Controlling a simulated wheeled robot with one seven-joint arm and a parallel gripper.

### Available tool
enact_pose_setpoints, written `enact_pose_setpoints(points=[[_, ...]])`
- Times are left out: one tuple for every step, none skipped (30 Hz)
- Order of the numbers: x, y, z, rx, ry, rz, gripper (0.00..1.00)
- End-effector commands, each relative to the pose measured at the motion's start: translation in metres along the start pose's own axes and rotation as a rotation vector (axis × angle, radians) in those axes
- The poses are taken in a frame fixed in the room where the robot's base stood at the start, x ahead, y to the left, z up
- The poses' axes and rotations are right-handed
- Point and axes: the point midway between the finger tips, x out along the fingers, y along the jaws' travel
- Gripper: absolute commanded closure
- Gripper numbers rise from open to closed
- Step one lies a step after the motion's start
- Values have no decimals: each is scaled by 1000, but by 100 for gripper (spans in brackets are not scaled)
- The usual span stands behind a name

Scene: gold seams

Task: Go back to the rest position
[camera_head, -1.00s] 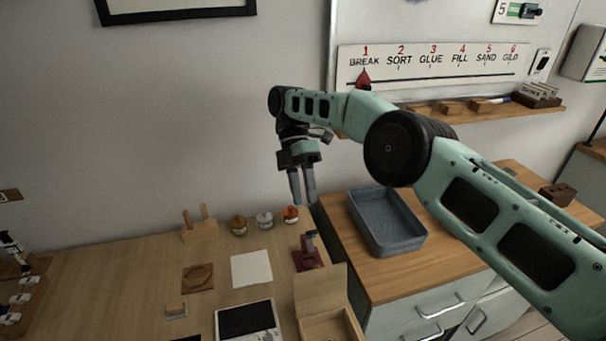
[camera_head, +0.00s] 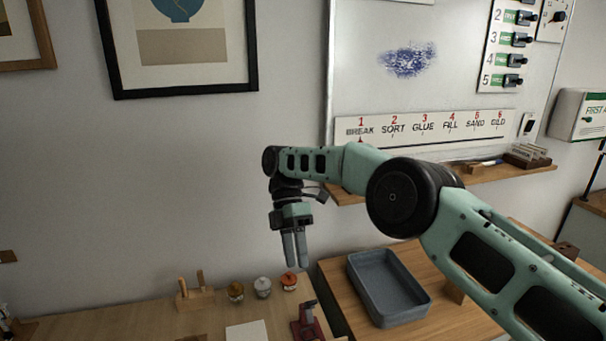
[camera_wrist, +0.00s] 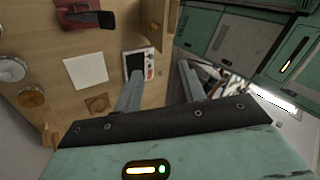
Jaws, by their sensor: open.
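My gripper (camera_head: 294,249) hangs pointing down from my green arm in the head view, in front of the wall and above the workbench (camera_head: 160,318). Its two grey fingers are apart with nothing between them. In the wrist view my gripper (camera_wrist: 160,85) also shows as two separated fingers, with the bench and a white device with a dark screen (camera_wrist: 138,66) beyond them. It touches nothing that I can see.
A blue-grey tray (camera_head: 385,290) stands on the right-hand cabinet top. Several small jars (camera_head: 263,287), a wooden block with pegs (camera_head: 195,294) and a dark red stand (camera_head: 306,322) are on the bench. A whiteboard (camera_head: 460,75) and framed picture (camera_head: 180,45) hang behind.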

Motion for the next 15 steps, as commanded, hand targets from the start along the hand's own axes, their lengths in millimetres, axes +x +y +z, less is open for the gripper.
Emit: enact_pose_setpoints(points=[[-6, -9, -9, 38, -4, 27, 60], [-8, -14, -14, 68, -5, 44, 60], [-11, -22, -22, 111, -6, 70, 60], [-12, -28, -26, 144, -5, 88, 60], [-13, -35, -31, 177, -3, 106, 60], [-13, -44, -38, 222, 1, 130, 60], [-13, -51, -42, 256, 3, 148, 60], [-12, -59, -46, 291, 7, 166, 60], [-10, -70, -51, 337, 12, 189, 60], [-8, -78, -54, 374, 17, 206, 60], [-5, -86, -57, 410, 23, 223, 60], [0, -98, -61, 459, 31, 247, 60], [4, -107, -63, 497, 37, 264, 60], [8, -116, -65, 534, 44, 281, 60], [15, -128, -68, 586, 56, 303, 60]])
